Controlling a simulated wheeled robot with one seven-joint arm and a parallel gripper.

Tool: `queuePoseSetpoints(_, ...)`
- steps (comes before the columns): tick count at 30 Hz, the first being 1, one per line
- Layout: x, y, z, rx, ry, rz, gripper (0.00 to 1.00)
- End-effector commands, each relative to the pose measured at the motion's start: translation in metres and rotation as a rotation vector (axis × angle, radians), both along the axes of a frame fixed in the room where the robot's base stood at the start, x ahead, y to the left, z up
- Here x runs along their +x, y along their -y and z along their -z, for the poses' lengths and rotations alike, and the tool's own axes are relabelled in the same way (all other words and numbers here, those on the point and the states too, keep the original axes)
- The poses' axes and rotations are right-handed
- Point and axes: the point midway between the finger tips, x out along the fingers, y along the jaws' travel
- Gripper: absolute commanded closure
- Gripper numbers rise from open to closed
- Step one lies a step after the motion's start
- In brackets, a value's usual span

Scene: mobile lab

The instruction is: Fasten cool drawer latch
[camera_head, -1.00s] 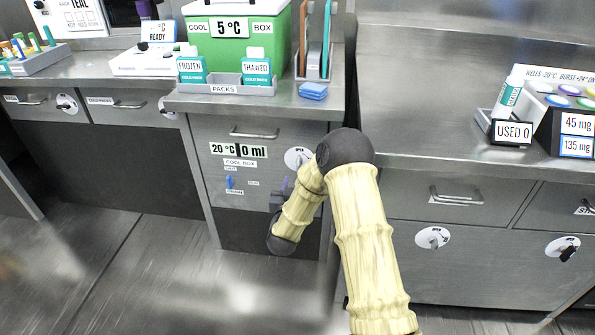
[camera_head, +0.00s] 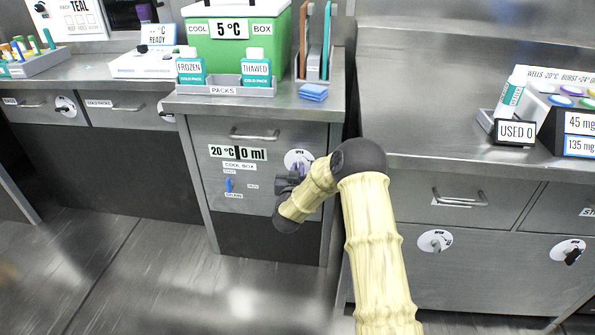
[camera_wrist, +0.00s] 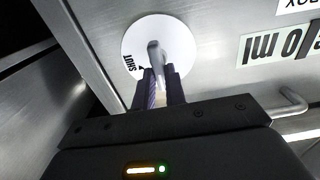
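The cool drawer (camera_head: 262,180) is closed flush under the green cool box. Its latch is a white round dial (camera_head: 298,157) at the drawer's upper right, partly covered by my arm in the head view. In the wrist view the dial (camera_wrist: 135,38) carries a grey lever (camera_wrist: 155,52) and the word SHUT at its lower left in the picture. My gripper (camera_wrist: 159,76) is at the dial, fingers apart, with the lever's end at or between the fingertips; contact is unclear. The gripper (camera_head: 290,183) also shows in the head view at the drawer front.
The drawer's bar handle (camera_head: 254,135) is above and left of the dial. A blue slider (camera_head: 229,184) is on the same front. The green cool box (camera_head: 237,45) and packs tray (camera_head: 225,90) stand on the counter above. The floor at left is clear.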

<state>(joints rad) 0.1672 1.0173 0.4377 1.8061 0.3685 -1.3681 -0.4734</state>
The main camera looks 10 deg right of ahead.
Motion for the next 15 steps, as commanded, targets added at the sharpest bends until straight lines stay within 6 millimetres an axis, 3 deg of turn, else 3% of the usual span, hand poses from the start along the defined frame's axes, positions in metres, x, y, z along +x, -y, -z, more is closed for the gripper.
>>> queuePoseSetpoints(15,-0.0005,0.0003,0.0004,0.053,0.017,0.000,1.00)
